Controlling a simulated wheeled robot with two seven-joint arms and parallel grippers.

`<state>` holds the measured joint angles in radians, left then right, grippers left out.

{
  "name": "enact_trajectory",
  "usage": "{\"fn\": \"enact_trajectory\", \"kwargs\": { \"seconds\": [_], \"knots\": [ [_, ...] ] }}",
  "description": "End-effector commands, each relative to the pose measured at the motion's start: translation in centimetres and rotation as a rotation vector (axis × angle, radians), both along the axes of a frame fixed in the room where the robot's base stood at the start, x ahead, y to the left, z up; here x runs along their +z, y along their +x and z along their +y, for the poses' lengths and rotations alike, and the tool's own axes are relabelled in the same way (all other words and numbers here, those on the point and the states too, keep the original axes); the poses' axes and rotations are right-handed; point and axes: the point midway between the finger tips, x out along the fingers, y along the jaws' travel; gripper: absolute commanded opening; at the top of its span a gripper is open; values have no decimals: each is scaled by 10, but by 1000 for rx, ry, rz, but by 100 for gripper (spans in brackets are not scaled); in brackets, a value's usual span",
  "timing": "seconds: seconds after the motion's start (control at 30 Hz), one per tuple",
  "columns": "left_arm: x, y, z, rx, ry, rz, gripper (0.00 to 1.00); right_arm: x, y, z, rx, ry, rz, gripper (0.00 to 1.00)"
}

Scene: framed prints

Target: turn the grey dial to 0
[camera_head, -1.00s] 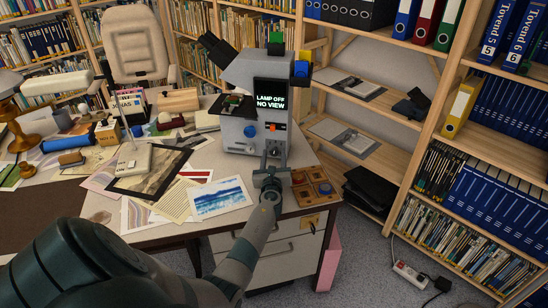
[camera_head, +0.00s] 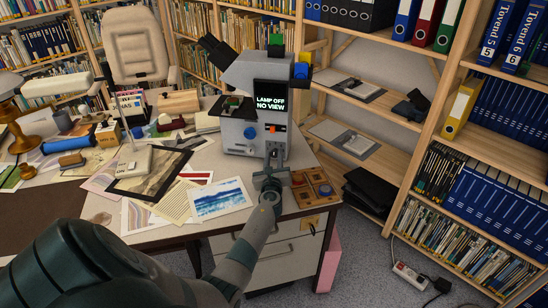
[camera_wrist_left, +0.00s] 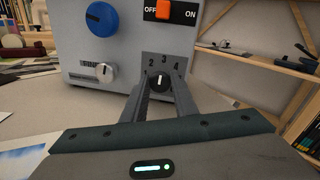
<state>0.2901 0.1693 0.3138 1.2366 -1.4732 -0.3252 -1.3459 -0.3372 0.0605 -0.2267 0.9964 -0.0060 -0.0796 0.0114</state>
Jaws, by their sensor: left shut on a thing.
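The grey microscope (camera_head: 238,133) stands on the desk, its screen (camera_head: 270,102) reading "LAMP OFF NO VIEW". My left gripper (camera_head: 274,150) is at its lower right front. In the left wrist view, my left gripper (camera_wrist_left: 160,86) is shut on the dark grey dial (camera_wrist_left: 160,80), one finger on each side. The dial's white mark points up, near the 3 on the plate (camera_wrist_left: 163,62). The 2, 3 and 4 show; the fingers cover the plate's lower sides, and no 0 is visible. My right gripper is not in view.
The microscope also has a blue knob (camera_wrist_left: 101,18), an orange OFF/ON switch (camera_wrist_left: 176,11) and a pale knob (camera_wrist_left: 103,71). Prints (camera_head: 220,199) lie left of my gripper. A wooden tray (camera_head: 325,190) with round pieces sits to its right.

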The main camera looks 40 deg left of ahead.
Motion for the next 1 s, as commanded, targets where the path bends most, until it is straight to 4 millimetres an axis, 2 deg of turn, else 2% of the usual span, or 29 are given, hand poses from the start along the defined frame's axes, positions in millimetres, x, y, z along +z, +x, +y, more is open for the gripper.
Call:
{"fn": "enact_trajectory", "kwargs": {
  "seconds": [0.43,0.7,1.0],
  "knots": [
    [1,-1,1,0,-276,-158,4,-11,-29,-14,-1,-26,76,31],
    [0,-2,1,1,-405,-232,4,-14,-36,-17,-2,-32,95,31],
    [-1,-2,1,1,-446,-254,4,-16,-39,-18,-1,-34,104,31]
  ]
}}
